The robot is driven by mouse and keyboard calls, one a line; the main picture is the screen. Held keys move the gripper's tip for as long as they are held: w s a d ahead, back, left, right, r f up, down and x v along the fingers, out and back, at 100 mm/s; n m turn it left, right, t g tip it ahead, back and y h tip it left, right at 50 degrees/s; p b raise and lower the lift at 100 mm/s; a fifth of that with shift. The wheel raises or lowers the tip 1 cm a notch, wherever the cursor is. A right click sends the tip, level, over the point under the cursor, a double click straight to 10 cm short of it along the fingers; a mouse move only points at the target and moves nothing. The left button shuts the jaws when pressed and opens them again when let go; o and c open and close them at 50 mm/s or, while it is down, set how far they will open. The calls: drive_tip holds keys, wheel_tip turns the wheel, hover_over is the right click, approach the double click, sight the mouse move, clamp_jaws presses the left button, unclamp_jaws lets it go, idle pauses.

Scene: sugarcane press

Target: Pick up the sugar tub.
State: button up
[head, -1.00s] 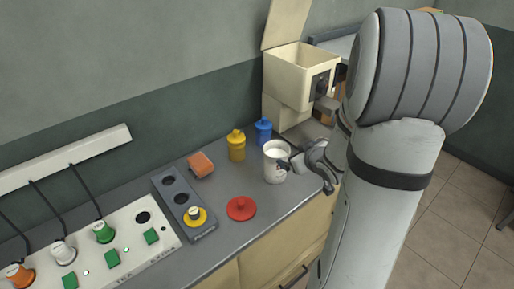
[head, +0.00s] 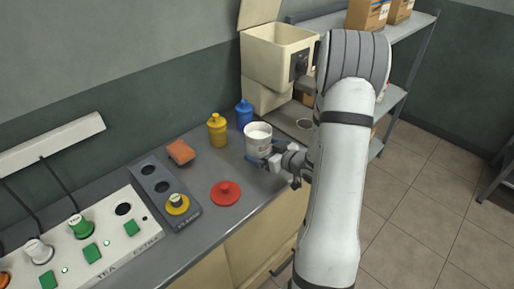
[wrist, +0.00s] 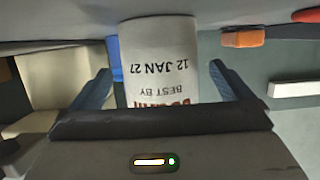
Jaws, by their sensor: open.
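The sugar tub is probably the white open-topped tub (head: 258,138) with pale contents, standing upright on the grey counter near its front edge. In the wrist view the tub (wrist: 160,60) fills the middle, with "BEST BY 12 JAN 27" printed upside down. My gripper (head: 264,161) is open low at the tub's side. In the wrist view my gripper (wrist: 161,72) has one blue finger on each side of the tub, with small gaps. The tub's lower part is partly hidden by the gripper in the head view.
A yellow jar (head: 217,132) and a blue jar (head: 244,115) stand behind the tub. A red lid (head: 226,193) lies in front-left. An orange block (head: 181,152) and a grey holder (head: 165,192) are further left. A cream press (head: 280,60) stands behind.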

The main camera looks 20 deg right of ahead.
sight(262, 125)
drive_tip(key=shift+w+a+f, duration=0.2)
drive_tip(key=shift+w+a, duration=0.05)
drive_tip(key=shift+w, duration=0.25)
drive_tip(key=shift+c, duration=0.6)
drive_tip(key=c, duration=1.3)
drive_tip(key=shift+o, duration=0.2)
drive_tip(key=shift+r, duration=0.15)
drive_tip(key=shift+r+p, duration=0.5)
drive_tip(key=shift+r, duration=4.4)
